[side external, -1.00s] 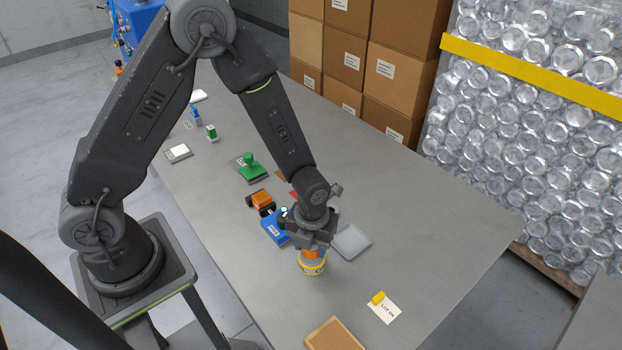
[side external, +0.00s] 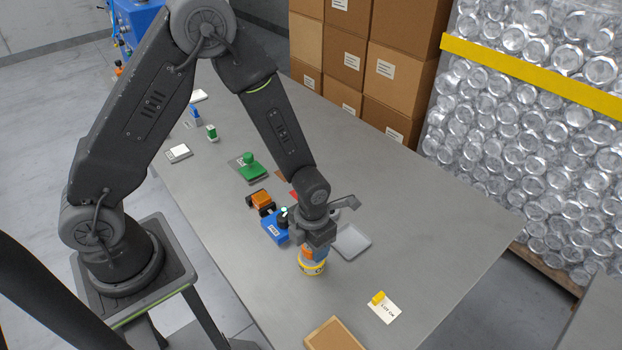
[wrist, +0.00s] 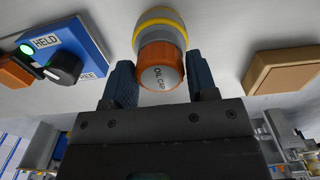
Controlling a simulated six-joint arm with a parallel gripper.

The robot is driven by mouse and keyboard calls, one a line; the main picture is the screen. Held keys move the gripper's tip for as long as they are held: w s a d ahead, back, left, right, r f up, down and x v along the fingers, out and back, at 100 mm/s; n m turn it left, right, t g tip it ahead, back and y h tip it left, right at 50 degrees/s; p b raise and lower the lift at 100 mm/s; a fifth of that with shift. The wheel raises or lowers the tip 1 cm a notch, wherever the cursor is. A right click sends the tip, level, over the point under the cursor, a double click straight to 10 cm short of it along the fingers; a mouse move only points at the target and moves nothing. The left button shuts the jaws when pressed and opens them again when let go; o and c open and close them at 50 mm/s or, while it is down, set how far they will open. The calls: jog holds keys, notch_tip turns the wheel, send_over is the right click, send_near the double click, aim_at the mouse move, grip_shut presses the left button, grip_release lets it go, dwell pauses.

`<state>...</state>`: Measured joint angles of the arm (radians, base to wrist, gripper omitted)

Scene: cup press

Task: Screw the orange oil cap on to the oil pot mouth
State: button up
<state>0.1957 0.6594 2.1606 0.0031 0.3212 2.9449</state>
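The orange oil cap (side external: 307,252) sits on top of the oil pot (side external: 312,268), which has a yellow band and stands on the grey table. In the wrist view the cap (wrist: 161,76) shows its grey top lettered OIL CAP, with the yellow-banded pot (wrist: 159,18) beyond it. In the side view my gripper (side external: 314,246) is right above the pot. The seam between cap and pot mouth is too small to judge.
A blue switch box (side external: 274,229) stands left of the pot; its green lamp by HELD (wrist: 27,48) is lit. A grey tray (side external: 352,241) lies to the right. A tan board (side external: 333,335) and a LOT OK card (side external: 386,312) lie nearer. The right table side is clear.

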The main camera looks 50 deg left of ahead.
jog(key=o, duration=0.4)
jog(key=shift+c, duration=0.2)
jog(key=shift+r, duration=0.1)
jog(key=shift+r, duration=4.4)
